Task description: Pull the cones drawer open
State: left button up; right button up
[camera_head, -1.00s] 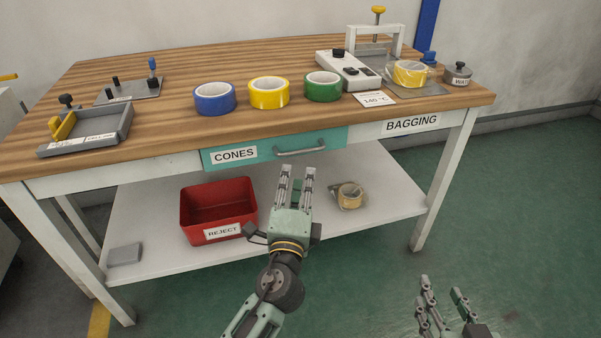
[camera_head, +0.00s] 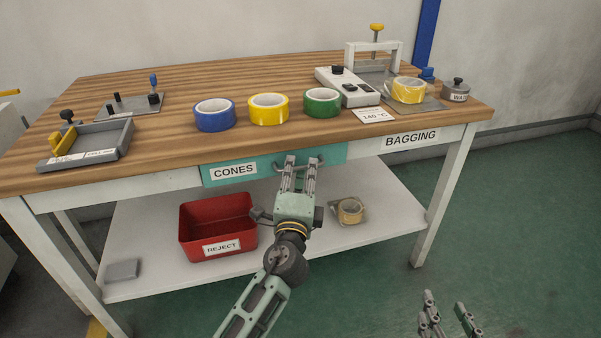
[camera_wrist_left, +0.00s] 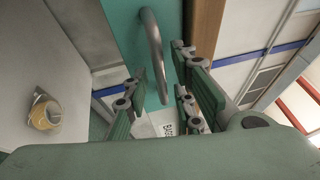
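The teal cones drawer (camera_head: 222,180) sits under the wooden tabletop, with a white CONES label on its front, and looks closed. Its grey bar handle (camera_head: 311,160) is partly hidden behind my left gripper (camera_head: 302,162), which is at the handle. In the left wrist view the curved handle (camera_wrist_left: 153,50) lies between the open fingers of my left gripper (camera_wrist_left: 165,92), with gaps showing on both sides. My right gripper (camera_head: 446,306) is open and empty at the lower right of the head view, away from the bench.
Blue (camera_head: 214,115), yellow (camera_head: 268,108) and green (camera_head: 322,102) tape rolls stand on the tabletop above the drawer. A red REJECT bin (camera_head: 218,228) and a tape roll (camera_head: 349,211) are on the lower shelf. The floor in front is clear.

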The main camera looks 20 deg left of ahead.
pick_arm(q)
grip_shut()
jog(key=shift+s+f, duration=0.1)
dwell(0.3)
